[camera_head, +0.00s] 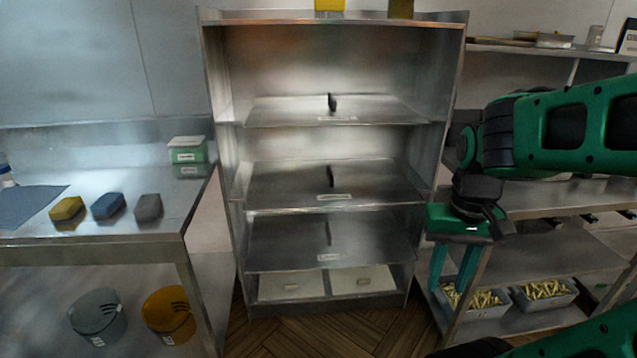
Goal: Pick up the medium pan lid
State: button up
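A steel shelf unit (222,150) stands in the middle of the head view. Its upper shelf (280,112) and middle shelf (275,188) each show a flat grey metal surface with a small dark upright piece at the centre, which looks like a lid handle. A similar, fainter dark shape shows on the lower shelf (285,245). The shelf labels are too small to read, so I cannot tell which is the medium pan lid. My green gripper (451,284) hangs at the right, in front of the unit's right side. Its fingers point down, apart, with nothing between them.
A steel table (110,250) at the left holds yellow, blue and grey sponge-like blocks and a green-and-white box (187,150). Grey (97,318) and yellow (168,315) buckets are underneath. A rack (560,200) with bins of fries stands behind my arm. Wooden floor lies before the shelf unit.

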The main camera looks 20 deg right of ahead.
aim_at(326, 184)
jog(key=i, duration=0.9)
jog(key=z, duration=0.1)
